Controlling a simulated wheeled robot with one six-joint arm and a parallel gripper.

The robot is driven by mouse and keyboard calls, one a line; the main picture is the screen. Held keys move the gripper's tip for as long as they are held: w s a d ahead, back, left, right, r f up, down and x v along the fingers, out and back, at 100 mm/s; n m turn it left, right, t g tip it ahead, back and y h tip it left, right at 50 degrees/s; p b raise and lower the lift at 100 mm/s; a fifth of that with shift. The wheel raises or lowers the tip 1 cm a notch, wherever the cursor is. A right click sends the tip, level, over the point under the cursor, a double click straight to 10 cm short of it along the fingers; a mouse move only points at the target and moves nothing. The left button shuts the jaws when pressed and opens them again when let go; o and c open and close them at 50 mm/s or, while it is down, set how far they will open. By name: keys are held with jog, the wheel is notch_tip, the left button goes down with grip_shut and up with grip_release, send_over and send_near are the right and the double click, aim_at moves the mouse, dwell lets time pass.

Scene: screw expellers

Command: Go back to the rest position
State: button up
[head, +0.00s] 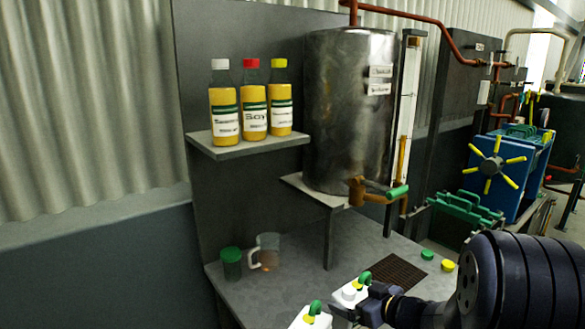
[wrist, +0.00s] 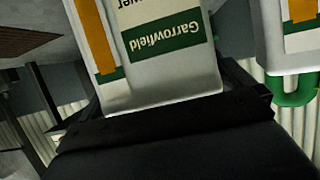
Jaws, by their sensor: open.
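My gripper (head: 372,299) is low at the right of the head view, at the end of my dark arm. It is open, right up against a white container (head: 349,291) with a green handle and a yellow patch. In the wrist view this container (wrist: 172,70) shows close up, with an upside-down green "Garrowfield" label, just beyond the black gripper body. Whether the fingers touch it cannot be told. A second white container (head: 308,321) with a green handle is cut off at the bottom edge; a similar one (wrist: 290,45) shows at the right of the wrist view.
A metal tank (head: 345,110) with a brass tap (head: 365,192) stands above the grey bench (head: 300,290). The bench holds a clear jug (head: 267,250), a green-lidded jar (head: 231,264), a brown grate (head: 396,272) and green and yellow caps. Bottles stand on a shelf (head: 240,150).

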jog(key=shift+r, duration=0.25)
